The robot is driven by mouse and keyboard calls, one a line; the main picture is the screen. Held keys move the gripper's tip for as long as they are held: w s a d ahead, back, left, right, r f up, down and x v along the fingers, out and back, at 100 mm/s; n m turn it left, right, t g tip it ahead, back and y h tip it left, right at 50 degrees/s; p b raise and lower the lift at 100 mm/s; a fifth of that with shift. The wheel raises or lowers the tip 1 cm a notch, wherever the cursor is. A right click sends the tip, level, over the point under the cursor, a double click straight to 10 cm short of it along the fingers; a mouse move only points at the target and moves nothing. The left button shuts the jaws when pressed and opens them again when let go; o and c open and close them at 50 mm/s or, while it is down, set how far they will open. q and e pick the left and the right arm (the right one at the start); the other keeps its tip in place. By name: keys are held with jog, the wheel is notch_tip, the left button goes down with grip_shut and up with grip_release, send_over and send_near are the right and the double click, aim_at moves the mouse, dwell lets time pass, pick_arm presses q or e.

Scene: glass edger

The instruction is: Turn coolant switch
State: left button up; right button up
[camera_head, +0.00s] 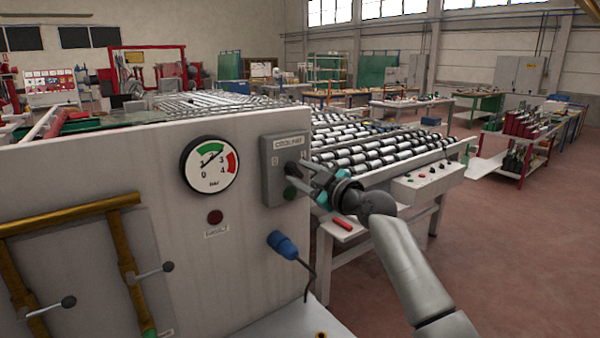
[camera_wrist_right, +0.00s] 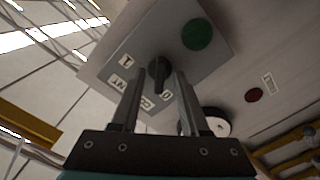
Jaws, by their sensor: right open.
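The coolant switch box (camera_head: 276,178) is a grey box labelled "COOLANT" on the machine's front panel, to the right of the gauge. Its black knob (camera_wrist_right: 158,68) shows clearly in the right wrist view, with the marks "0" and "I" on the box. A green button (camera_wrist_right: 197,33) is on the same box. My right gripper (camera_head: 306,178) is at the box in the head view. Its fingers (camera_wrist_right: 160,76) are open, one on each side of the knob in the wrist view. I cannot tell whether they touch it. My left gripper is not in view.
A pressure gauge (camera_head: 210,165), a red button (camera_head: 215,217) and a blue plug (camera_head: 282,244) with a cable are on the panel. Brass pipes (camera_head: 128,262) with levers are at the left. A roller conveyor (camera_head: 385,150) stands behind my right arm.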

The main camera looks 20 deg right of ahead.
jog(key=shift+w+a, duration=0.1)
jog(key=shift+w, duration=0.15)
grip_shut()
dwell(0.3)
